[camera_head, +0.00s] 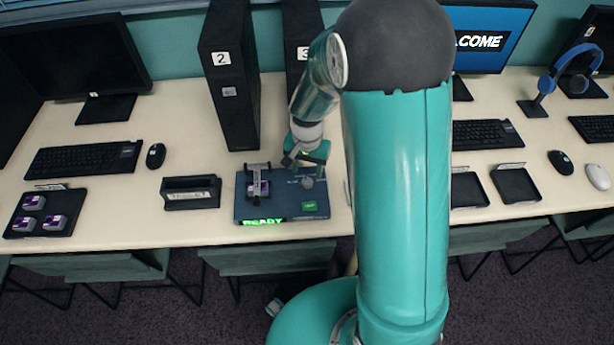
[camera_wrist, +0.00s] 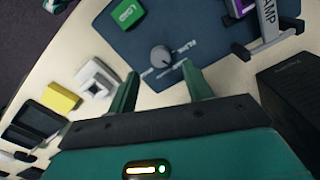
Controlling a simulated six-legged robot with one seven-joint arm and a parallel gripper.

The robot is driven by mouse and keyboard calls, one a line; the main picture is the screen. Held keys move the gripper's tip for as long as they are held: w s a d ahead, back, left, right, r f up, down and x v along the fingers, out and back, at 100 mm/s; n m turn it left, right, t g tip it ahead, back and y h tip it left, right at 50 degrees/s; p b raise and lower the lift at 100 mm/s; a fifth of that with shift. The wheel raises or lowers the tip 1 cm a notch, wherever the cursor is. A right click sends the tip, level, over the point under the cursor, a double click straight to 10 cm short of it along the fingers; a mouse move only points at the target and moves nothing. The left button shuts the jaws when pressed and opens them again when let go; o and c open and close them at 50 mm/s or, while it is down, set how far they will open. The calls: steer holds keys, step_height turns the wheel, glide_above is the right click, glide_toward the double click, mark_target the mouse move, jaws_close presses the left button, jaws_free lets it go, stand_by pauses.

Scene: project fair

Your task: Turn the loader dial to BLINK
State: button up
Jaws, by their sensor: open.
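The blue loader box (camera_head: 245,207) sits on the table with a lit green READY display (camera_head: 263,222) and a green button (camera_head: 309,206). Its grey round dial (camera_head: 307,182) is at the box's back right; it also shows in the wrist view (camera_wrist: 161,57). In the head view my gripper (camera_head: 305,158) is just behind the dial.
A clamp frame (camera_head: 257,183) stands on the box's left part over a purple chip. A black computer tower (camera_head: 235,110) stands behind. A black holder (camera_head: 191,193) is at the left. A yellow block (camera_wrist: 62,97) and a white piece (camera_wrist: 97,80) lie beside the box.

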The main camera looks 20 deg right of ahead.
mark_target(307, 181)
step_height(307, 181, down, 5)
steer(key=shift+w+f, duration=0.1)
steer(key=shift+f, duration=0.05)
steer(key=shift+c, duration=0.2)
steer(key=c, duration=0.9)
